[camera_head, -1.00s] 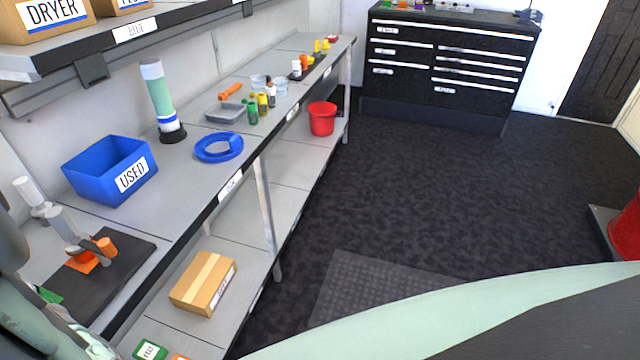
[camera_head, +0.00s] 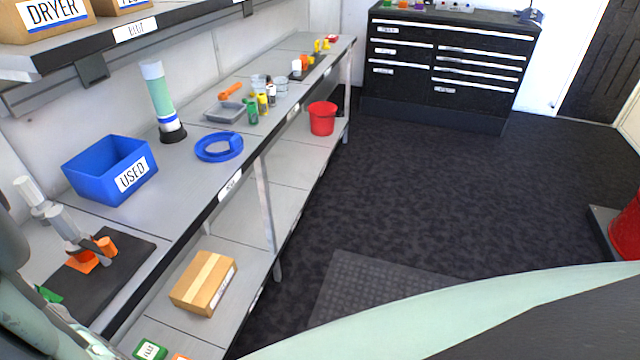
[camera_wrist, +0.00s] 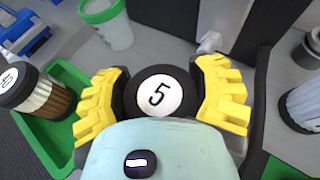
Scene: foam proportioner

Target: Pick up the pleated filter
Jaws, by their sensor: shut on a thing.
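In the wrist view, my gripper (camera_wrist: 160,84) has its two yellow ribbed fingers closed on either side of a filter (camera_wrist: 158,95) with a round black end cap and a white label marked 5. Its body below the cap is hidden, so its pleats do not show. A second filter (camera_wrist: 42,100) with a black cap and a white-to-brown pleated body stands at the left, in a green tray (camera_wrist: 72,80). Another whitish pleated filter (camera_wrist: 303,105) shows partly at the right edge. The head view does not show my fingers or the held filter.
A white tub with a green rim (camera_wrist: 108,22) stands behind the left finger. A grey cup (camera_wrist: 309,48) is at the upper right.

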